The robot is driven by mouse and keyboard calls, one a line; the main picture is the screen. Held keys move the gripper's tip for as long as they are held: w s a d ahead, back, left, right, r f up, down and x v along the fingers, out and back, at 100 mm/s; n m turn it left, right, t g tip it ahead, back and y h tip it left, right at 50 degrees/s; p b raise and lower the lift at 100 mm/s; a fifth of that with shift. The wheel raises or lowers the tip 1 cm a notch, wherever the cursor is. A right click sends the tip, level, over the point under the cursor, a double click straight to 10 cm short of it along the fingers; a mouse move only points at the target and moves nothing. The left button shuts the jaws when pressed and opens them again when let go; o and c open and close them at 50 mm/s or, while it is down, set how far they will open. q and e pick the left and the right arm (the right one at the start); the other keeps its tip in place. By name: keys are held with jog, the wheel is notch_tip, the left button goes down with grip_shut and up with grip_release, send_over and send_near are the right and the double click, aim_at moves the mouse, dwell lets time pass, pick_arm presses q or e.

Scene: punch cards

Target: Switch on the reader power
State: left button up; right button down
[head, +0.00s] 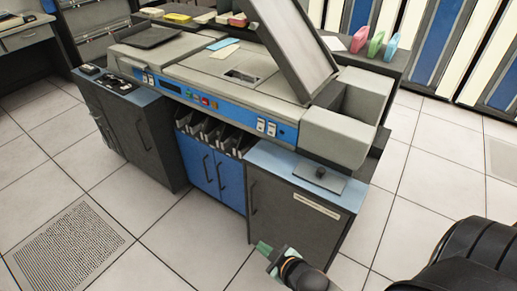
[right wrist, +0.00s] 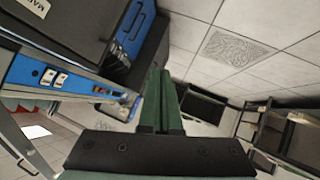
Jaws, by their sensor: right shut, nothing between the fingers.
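The card reader (head: 210,65) is a long grey machine with a blue control strip along its front. Two white rocker switches (head: 266,127) sit near the strip's right end, and more white switches (head: 148,79) sit near its left end. I cannot read which is the reader power or its position. In the right wrist view, white rockers (right wrist: 55,78) show on the blue strip. My right gripper (head: 264,248) is shut and empty, low in front of the dark cabinet, apart from the strip. Its green fingers (right wrist: 160,100) show together in the wrist view. My left gripper is out of view.
A blue-topped dark cabinet (head: 290,205) stands under the reader's right end, beside blue doors (head: 210,170). A raised grey lid (head: 290,45) leans over the reader. Coloured holders (head: 376,43) stand behind. Open tiled floor (head: 120,185) lies in front.

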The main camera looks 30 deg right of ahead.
pick_arm(q)
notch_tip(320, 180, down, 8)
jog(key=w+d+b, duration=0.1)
jog(key=b, duration=0.7)
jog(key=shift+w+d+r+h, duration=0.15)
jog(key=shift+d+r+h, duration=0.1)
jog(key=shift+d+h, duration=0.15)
pick_arm(e)
jog(key=w+d+r+n+t+h, duration=0.2)
jog(key=w+d+r+n+h, duration=0.1)
jog(key=w+d, duration=0.4)
jog(key=w+d+r+n+t+h, duration=0.2)
jog(key=w+d, duration=0.6)
jog(key=w, duration=0.4)
notch_tip(320, 180, up, 3)
jog(key=n+h, duration=0.1)
jog(key=n, duration=0.1)
jog(key=shift+w+d+r+n+t+h, duration=0.2)
jog(key=shift+w+n+t+h, duration=0.1)
jog(key=shift+n, duration=0.1)
jog(key=shift+a, duration=0.1)
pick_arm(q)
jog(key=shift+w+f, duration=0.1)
